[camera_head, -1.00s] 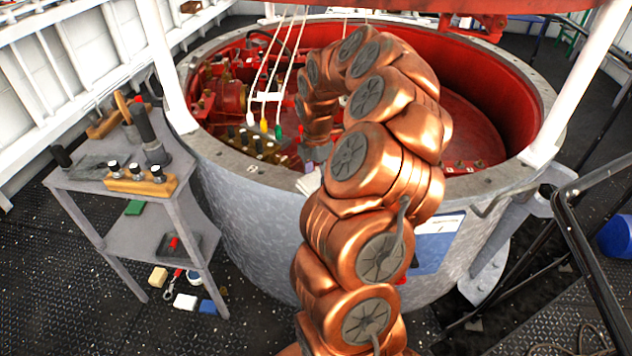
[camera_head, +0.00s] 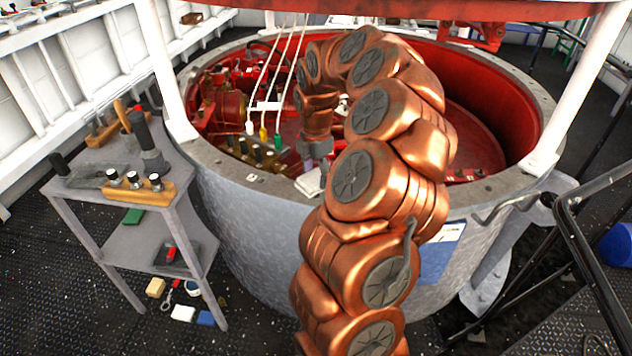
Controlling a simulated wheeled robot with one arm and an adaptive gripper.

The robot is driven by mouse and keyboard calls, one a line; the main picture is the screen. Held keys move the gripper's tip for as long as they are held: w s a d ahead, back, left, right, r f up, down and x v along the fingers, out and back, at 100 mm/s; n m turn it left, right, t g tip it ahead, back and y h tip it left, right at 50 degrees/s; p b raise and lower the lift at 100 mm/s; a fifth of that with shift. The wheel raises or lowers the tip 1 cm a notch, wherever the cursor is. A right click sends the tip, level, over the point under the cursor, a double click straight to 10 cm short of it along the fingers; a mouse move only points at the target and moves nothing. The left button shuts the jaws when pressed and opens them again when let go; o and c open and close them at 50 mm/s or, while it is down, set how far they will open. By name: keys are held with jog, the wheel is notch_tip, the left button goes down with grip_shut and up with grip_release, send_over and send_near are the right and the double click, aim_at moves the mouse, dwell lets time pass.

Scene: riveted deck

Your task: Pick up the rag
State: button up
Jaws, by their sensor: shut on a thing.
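A folded whitish cloth, which I take to be the rag (camera_head: 310,185), is at the near inner rim of the large round tub (camera_head: 240,225). It is partly hidden by my copper arm. My gripper (camera_head: 312,168) points down at the rag from above, small and partly hidden behind the arm. Its jaws are shut on the rag, though the fingertips are hard to make out. I cannot tell whether the rag is clear of the rim.
A grey side table (camera_head: 110,180) with tools and a wooden block (camera_head: 137,188) stands at the left. Red machinery and hanging cables with coloured plugs (camera_head: 263,134) are inside the tub. White posts and a black railing (camera_head: 575,230) flank it. Small items lie on the floor.

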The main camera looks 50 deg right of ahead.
jog(key=s+a+r+b, duration=0.1)
jog(key=s+a+b, duration=0.2)
jog(key=s+a, duration=0.6)
jog(key=s, duration=0.3)
jog(key=shift+s+a+r+b, duration=0.2)
jog(key=shift+s+a+b, duration=0.1)
jog(key=shift+s+b, duration=0.05)
jog(key=o, duration=0.7)
jog(key=shift+c, duration=0.2)
jog(key=shift+w, duration=0.1)
jog(key=c, duration=0.4)
